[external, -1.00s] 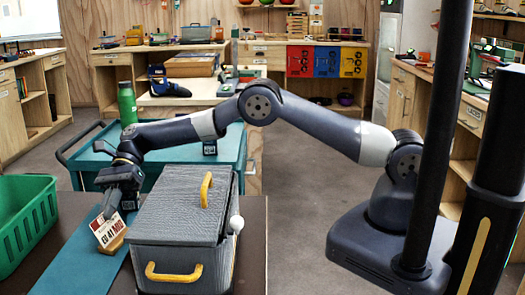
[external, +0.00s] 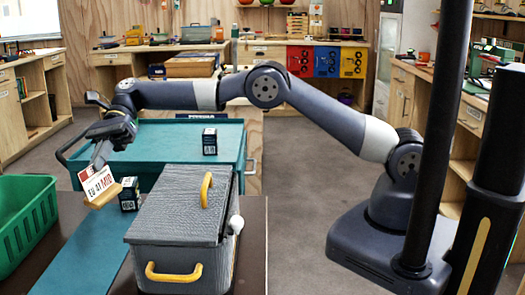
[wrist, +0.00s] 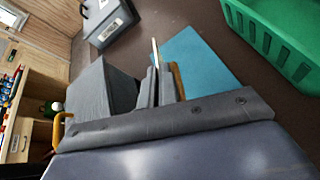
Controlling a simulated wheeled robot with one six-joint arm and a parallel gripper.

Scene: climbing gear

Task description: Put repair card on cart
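The repair card (external: 97,182) is a white card with black and red print on a small wooden base. My gripper (external: 98,160) is shut on it and holds it tilted above the teal mat, left of the grey box. In the wrist view my gripper (wrist: 158,88) has the card's thin white edge (wrist: 155,50) between its dark fingers. The cart (external: 180,135) is teal with a flat top and stands behind the dark table. The gripper is in front of and left of the cart top.
A small black box (external: 209,142) stands on the cart; another (external: 129,194) stands on the table. The grey lidded box (external: 180,215) with yellow handles and the green crate (external: 25,220) flank the teal mat (external: 75,260). Much of the cart top is clear.

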